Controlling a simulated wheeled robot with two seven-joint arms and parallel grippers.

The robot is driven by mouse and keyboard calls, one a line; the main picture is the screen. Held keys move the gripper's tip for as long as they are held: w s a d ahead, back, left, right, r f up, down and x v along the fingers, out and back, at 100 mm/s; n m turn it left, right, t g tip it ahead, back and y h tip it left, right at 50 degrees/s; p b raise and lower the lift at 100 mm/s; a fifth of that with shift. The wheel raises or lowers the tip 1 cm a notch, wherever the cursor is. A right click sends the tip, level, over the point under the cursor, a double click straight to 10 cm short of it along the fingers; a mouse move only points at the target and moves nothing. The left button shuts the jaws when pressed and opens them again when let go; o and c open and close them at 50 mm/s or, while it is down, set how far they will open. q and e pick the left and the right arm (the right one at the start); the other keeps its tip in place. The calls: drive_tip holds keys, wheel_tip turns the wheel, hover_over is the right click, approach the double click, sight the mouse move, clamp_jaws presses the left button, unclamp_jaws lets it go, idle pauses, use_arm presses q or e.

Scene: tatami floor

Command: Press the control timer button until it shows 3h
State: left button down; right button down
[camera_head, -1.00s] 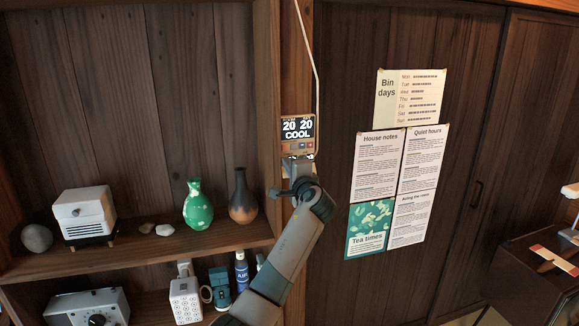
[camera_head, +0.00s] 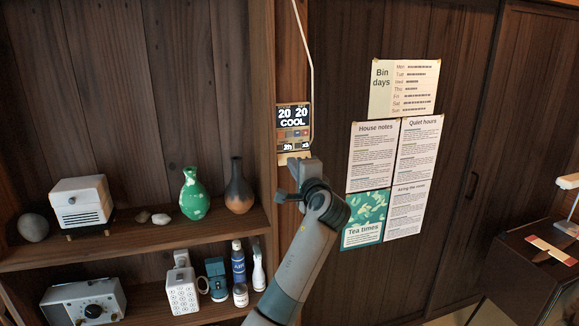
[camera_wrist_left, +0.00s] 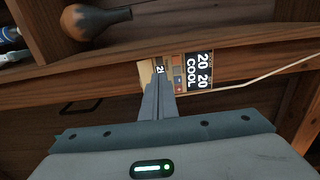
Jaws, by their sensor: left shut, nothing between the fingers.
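The control panel (camera_head: 293,117) is fixed on a wooden post between the shelf and the dark doors. Its dark screen reads 20 20 COOL. Below the screen are small buttons, and a lower strip reads 2h at left, with a smaller label, seemingly x3, at right. My left gripper (camera_head: 300,167) is shut and empty, its tips just below the strip. In the left wrist view the panel (camera_wrist_left: 199,70) appears turned sideways, and my shut fingers (camera_wrist_left: 157,90) overlap its lower end. I cannot tell whether they touch it. My right gripper is out of view.
A pale cable (camera_head: 311,60) runs up from the panel. Shelves at left hold a green vase (camera_head: 195,195), a dark vase (camera_head: 239,188), a white box-shaped device (camera_head: 82,203) and bottles. Paper notices (camera_head: 375,155) hang right of the panel.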

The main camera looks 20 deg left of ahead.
use_arm(q)
drive_tip(key=shift+b+v, duration=0.35)
drive_tip(key=shift+v, duration=0.9)
drive_tip(key=shift+a, duration=0.1)
idle(2.4)
